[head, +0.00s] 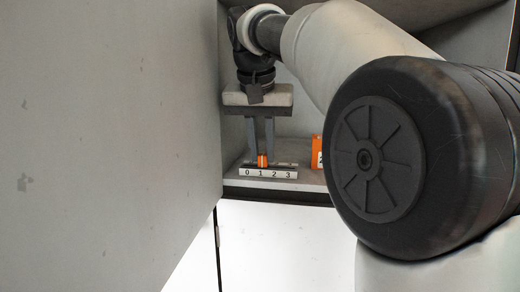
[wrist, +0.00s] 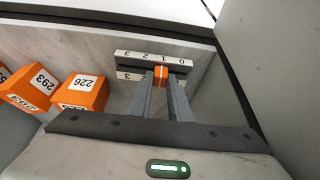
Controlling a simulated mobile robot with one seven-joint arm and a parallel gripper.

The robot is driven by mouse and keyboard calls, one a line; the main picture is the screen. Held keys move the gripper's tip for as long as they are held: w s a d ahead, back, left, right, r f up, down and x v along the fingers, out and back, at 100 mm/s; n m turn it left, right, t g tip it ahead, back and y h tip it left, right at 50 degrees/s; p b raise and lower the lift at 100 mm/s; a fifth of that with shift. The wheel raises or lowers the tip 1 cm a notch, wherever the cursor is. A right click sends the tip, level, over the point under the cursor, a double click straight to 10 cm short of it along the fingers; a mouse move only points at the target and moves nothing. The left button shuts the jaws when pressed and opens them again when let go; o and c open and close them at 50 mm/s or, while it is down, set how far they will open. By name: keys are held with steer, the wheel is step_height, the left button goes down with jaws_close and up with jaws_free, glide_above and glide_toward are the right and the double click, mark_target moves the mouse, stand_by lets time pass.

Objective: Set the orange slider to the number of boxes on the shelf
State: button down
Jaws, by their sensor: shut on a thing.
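The orange slider (head: 262,160) sits in a pale number strip (head: 268,173) marked 0 to 3, on the shelf floor. It stands level with the 1. In the wrist view the slider (wrist: 161,75) lies between the fingertips of my gripper (wrist: 160,80), which is shut on it. My gripper (head: 261,150) points down from above in the head view. Orange boxes with white labels stand on the shelf in the wrist view: one marked 226 (wrist: 82,92), one marked 293 (wrist: 32,88), and a sliver of another at the left edge (wrist: 2,73).
In the head view, one orange box (head: 317,150) shows beside my arm, which hides the shelf to the right. A large grey panel (head: 110,110) stands close on the left of the strip. The shelf floor (head: 308,180) has a dark front edge.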

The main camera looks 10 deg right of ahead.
mark_target(291, 167)
steer(key=d, duration=0.2)
steer(key=s+d, duration=0.2)
steer(key=d, duration=0.1)
steer(key=shift+s+d, duration=0.15)
steer(key=shift+d, duration=0.2)
steer(key=c, duration=1.6)
jaws_free()
steer(key=shift+s+d, duration=0.1)
steer(key=shift+d, duration=0.05)
steer(key=shift+c, duration=0.2)
steer(key=shift+r, duration=0.3)
steer(key=p+v, duration=0.4)
steer(key=v, duration=1.3)
steer(key=shift+s+a+f, duration=0.15)
steer(key=shift+a, duration=0.1)
